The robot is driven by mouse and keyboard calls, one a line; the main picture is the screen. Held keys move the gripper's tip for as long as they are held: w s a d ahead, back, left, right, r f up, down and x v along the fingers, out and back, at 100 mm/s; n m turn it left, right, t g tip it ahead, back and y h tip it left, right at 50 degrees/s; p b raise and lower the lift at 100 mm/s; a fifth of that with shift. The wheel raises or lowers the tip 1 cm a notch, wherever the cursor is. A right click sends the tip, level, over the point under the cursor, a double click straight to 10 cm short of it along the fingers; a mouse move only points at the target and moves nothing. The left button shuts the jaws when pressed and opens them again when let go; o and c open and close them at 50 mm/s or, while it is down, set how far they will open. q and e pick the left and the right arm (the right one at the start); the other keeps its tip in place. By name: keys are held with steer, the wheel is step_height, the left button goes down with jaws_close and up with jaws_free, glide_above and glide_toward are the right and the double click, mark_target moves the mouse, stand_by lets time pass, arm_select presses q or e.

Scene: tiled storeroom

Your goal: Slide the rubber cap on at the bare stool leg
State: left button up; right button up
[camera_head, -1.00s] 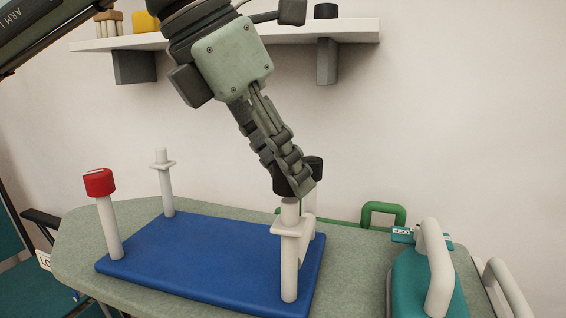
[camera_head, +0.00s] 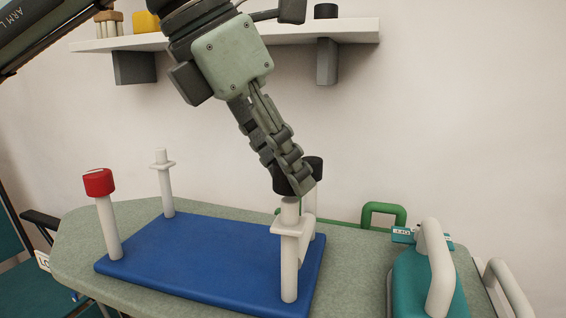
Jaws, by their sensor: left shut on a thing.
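A blue stool seat (camera_head: 195,250) lies upside down with its white legs pointing up. My left gripper (camera_head: 292,178) is shut on a black rubber cap (camera_head: 284,184), partly hidden by the fingers. The cap is at the tip of the front right leg (camera_head: 289,265), which has a square collar below its top. I cannot tell whether cap and leg touch. The back left leg (camera_head: 167,190) is bare and also has a collar. The front left leg wears a red cap (camera_head: 99,182). A dark cap (camera_head: 314,167) shows at the back right leg, partly behind the gripper. My right gripper is not in view.
The stool lies on a grey-green padded board (camera_head: 225,213). A teal iron-like object (camera_head: 420,285) with a white handle stands at the right. A green handle (camera_head: 384,208) is behind it. A wall shelf (camera_head: 345,32) carries small items behind my arm.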

mark_target(275, 185)
arm_select(q)
steer(key=shift+b, duration=0.3)
stand_by(0.9)
steer(key=shift+f+b, duration=1.9)
steer(key=shift+f, duration=0.15)
steer(key=o, duration=1)
steer(key=shift+r, duration=0.1)
steer(key=v, duration=1.2)
